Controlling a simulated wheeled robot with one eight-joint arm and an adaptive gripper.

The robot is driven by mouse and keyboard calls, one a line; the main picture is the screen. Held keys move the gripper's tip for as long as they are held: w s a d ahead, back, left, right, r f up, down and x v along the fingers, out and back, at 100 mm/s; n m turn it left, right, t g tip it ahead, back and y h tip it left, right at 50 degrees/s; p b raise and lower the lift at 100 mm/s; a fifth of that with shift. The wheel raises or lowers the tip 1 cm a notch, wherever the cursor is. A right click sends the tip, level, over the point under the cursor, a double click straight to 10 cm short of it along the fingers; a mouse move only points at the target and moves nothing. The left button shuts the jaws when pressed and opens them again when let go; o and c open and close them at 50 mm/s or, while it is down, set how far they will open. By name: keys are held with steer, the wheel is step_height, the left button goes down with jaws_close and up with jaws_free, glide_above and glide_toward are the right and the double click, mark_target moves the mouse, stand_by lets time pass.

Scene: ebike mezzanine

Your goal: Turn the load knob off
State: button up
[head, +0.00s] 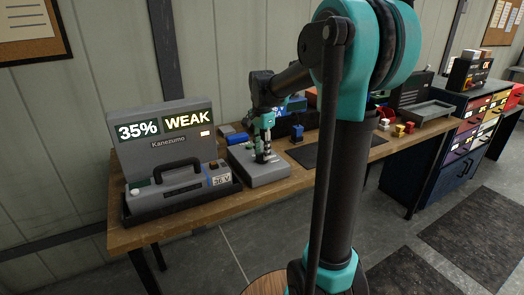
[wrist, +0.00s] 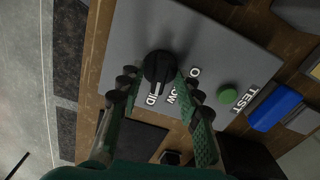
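The load knob (wrist: 158,66) is round and black, on the grey face of a control box (wrist: 225,50). Its white line points down in the wrist view, towards the label MID. The labels LOW and O stand to the right of MID. My gripper (wrist: 157,80) has its fingers spread on either side of the knob, with its tips close to it; contact is not clear. A green TEST button (wrist: 227,96) sits right of the knob. In the head view my gripper (head: 262,156) is down over the grey box (head: 262,176), and the knob is hidden.
A grey tester (head: 165,150) left of the box shows "35%" and "WEAK", with a battery pack (head: 178,184) on it. A blue block (wrist: 275,108) lies beside the box. Small parts and a dark mat (head: 322,152) are to the right on the wooden bench (head: 205,218).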

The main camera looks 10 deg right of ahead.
jaws_close()
steer(key=shift+n, duration=0.3)
steer(key=n, duration=1.1)
steer(key=shift+n, duration=2.1)
